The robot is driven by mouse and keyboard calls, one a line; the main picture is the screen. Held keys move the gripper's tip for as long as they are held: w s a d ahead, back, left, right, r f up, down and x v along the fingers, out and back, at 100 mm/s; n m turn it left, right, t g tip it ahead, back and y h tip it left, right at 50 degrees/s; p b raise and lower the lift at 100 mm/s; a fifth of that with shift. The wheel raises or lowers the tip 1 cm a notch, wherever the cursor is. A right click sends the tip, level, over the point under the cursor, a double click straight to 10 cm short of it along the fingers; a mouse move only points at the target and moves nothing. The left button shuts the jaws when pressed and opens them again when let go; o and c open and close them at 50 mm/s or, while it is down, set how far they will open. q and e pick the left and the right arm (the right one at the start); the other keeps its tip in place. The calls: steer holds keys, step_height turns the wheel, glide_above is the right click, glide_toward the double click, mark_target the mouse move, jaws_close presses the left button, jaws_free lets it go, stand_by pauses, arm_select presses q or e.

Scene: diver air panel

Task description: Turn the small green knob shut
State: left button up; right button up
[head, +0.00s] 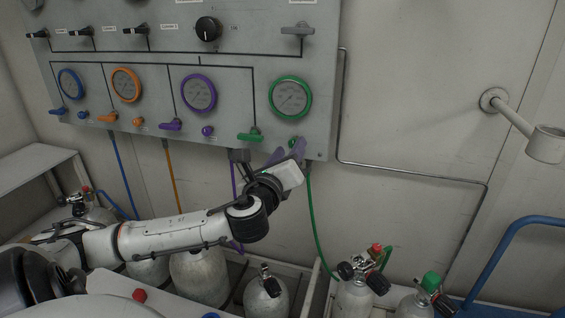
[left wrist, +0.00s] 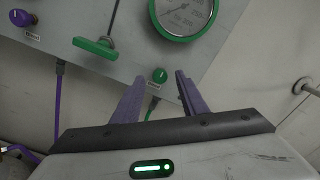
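The small green knob (left wrist: 160,75) sits on the lower edge of the grey panel, below the green-rimmed gauge (left wrist: 183,14). In the head view the knob (head: 293,142) is partly hidden by my fingers. My left gripper (head: 287,150) is raised to the panel's lower right corner. In the left wrist view its two purple fingers (left wrist: 160,82) are apart, one on each side of the knob as seen, with clear gaps. I cannot tell whether the fingertips reach the knob's depth. My right gripper is not in view.
A green lever handle (head: 250,135) is just left of the knob. A purple knob (head: 208,131) and purple lever (head: 171,125) are further left. A green hose (head: 313,215) hangs below. Gas cylinders (head: 355,297) stand underneath. The wall right of the panel carries a thin pipe.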

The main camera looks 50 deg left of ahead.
arm_select(q)
steer(key=v, duration=0.7)
steer(key=shift+s+b, duration=0.25)
steer(key=shift+b, duration=0.2)
steer(key=shift+d, duration=0.1)
stand_by(2.2)
